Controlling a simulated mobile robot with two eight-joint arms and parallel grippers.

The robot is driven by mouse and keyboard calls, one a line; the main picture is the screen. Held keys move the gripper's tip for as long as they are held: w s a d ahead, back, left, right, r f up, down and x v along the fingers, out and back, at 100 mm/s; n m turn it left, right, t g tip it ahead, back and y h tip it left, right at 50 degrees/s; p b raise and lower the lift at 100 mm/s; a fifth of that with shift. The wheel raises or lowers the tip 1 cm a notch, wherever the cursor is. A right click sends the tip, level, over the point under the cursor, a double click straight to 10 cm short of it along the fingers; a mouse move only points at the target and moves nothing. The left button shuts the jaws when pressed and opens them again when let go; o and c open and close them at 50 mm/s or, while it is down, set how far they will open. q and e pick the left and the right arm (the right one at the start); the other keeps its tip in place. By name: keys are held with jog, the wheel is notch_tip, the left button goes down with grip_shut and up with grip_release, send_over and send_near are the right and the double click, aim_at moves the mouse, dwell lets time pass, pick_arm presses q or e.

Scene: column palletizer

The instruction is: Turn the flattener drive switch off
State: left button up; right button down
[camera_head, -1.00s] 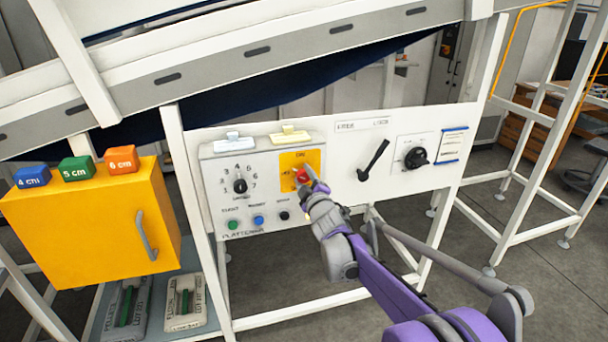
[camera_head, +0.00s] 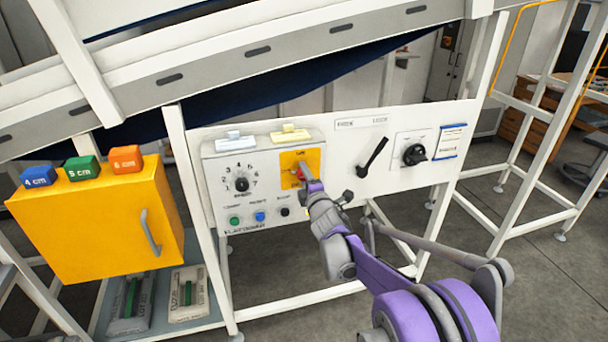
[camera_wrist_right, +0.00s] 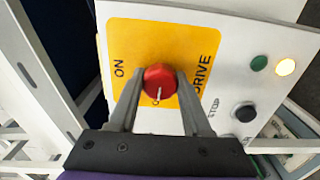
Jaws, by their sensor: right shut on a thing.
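The flattener drive switch is a round red knob (camera_wrist_right: 161,82) on a yellow plate (camera_wrist_right: 140,40) lettered ON and DRIVE. A short white mark shows on the knob, toward the gripper side in the right wrist view; lettering beside that mark is mostly hidden. My right gripper (camera_wrist_right: 158,88) is shut on the knob, one finger on each side. In the head view the right gripper (camera_head: 309,184) reaches the yellow plate (camera_head: 289,158) and covers most of the red knob (camera_head: 301,172). My left gripper is not in view.
The flattener panel also carries a selector dial (camera_head: 242,184), a green button (camera_head: 235,221), a blue button (camera_head: 260,216) and a black button (camera_head: 285,211). A black lever (camera_head: 373,157) and a rotary switch (camera_head: 414,154) sit to the right. A yellow cabinet (camera_head: 95,220) stands left.

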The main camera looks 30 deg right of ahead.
dwell(0.4)
jog(key=shift+c, duration=1.7)
grip_release()
jog(key=shift+s, duration=0.1)
jog(key=b+v, duration=0.1)
jog(key=v, duration=0.9)
jog(key=shift+s+b, duration=0.3)
jog(key=shift+s, duration=0.05)
jog(key=s+a+f+m+g+y, duration=0.1)
jog(key=s+a+f+m+g, duration=0.3)
jog(key=s, duration=0.5)
jog(key=s+a+f+m+g+y, duration=0.2)
jog(key=s+a+f+m+g, duration=0.2)
jog(key=s+a+f+m, duration=0.2)
jog(key=s+a+f+m+g+y, duration=0.1)
jog(key=s+a+f+m+g, duration=0.3)
jog(key=s+a+f, duration=0.4)
jog(key=s+m, duration=0.1)
jog(key=s, duration=0.4)
jog(key=shift+s+a+f, duration=0.2)
jog(key=shift+a+f, duration=0.05)
